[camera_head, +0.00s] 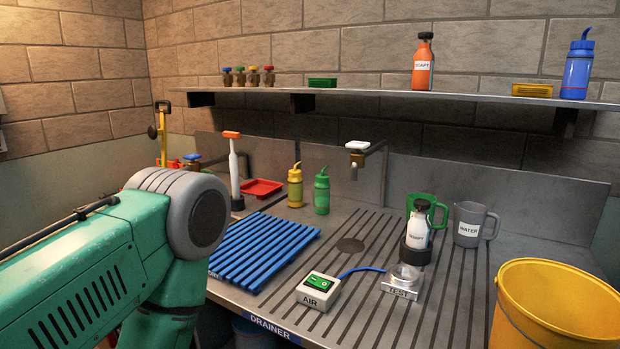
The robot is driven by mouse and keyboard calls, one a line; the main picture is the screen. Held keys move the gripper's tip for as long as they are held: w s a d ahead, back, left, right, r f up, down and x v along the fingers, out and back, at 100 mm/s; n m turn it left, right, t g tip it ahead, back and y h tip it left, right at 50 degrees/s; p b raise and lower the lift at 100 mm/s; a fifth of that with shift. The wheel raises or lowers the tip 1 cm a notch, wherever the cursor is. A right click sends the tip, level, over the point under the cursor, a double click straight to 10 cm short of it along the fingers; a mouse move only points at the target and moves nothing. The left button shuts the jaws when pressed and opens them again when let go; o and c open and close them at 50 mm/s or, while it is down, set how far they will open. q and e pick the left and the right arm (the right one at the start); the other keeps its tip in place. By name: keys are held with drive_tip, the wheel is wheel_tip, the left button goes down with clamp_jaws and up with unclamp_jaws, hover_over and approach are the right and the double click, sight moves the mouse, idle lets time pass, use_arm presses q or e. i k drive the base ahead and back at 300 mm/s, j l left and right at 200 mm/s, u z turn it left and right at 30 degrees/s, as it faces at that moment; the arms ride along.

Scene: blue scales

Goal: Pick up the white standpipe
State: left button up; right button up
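A white upright pipe with an orange cap, which looks like the standpipe (235,177), stands at the back left of the metal sink unit. It rises from a dark base, between the blue slatted rack and the wall. A green and grey arm of mine fills the lower left, in front of part of the counter. Neither of my grippers shows in the head view, and nothing is seen touching the standpipe.
A red tray (262,188), a yellow bottle (295,189) and a green bottle (321,194) stand right of the standpipe. The blue rack (262,251) lies in front. A yellow bucket (556,309) is at right. A shelf (400,95) runs above.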

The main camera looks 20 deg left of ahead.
sight(232, 158)
drive_tip(key=i+j+z, duration=0.1)
drive_tip(key=j+z, duration=0.25)
drive_tip(key=j, duration=0.6)
drive_tip(key=j+z, duration=0.3)
drive_tip(key=j, duration=0.6)
